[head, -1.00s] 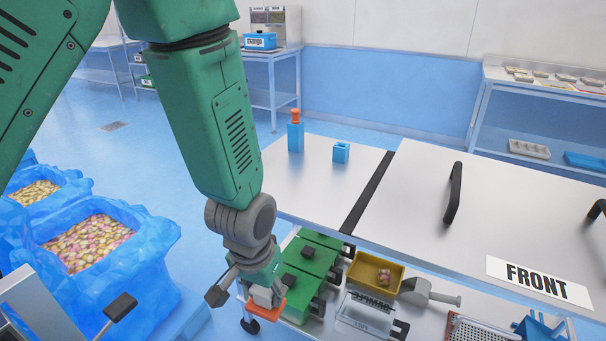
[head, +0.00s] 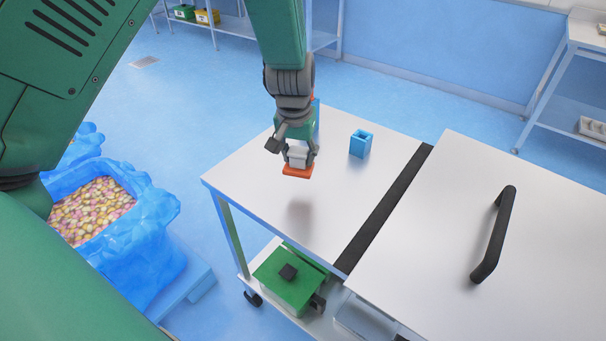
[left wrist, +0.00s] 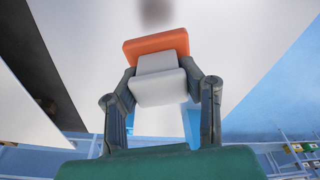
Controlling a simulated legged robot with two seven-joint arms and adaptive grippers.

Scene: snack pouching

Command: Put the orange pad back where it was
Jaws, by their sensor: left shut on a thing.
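The orange pad (head: 297,171) has a pale grey block (head: 298,155) on it as a grip. My left gripper (head: 297,150) is shut on that block and holds the pad above the left part of the steel table, with a shadow below it. In the left wrist view the pad (left wrist: 156,45) and its grey block (left wrist: 161,85) sit between the two fingers. A small open blue holder (head: 360,144) stands on the table to the right of the gripper. A blue item with an orange top is mostly hidden behind the gripper. My right gripper is not in view.
The steel table top (head: 260,180) is clear around the pad. A black strip (head: 385,205) and a black handle (head: 494,235) lie to the right. A green lidded box (head: 289,280) is on the shelf below. A blue-lined bin of sweets (head: 95,210) stands left.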

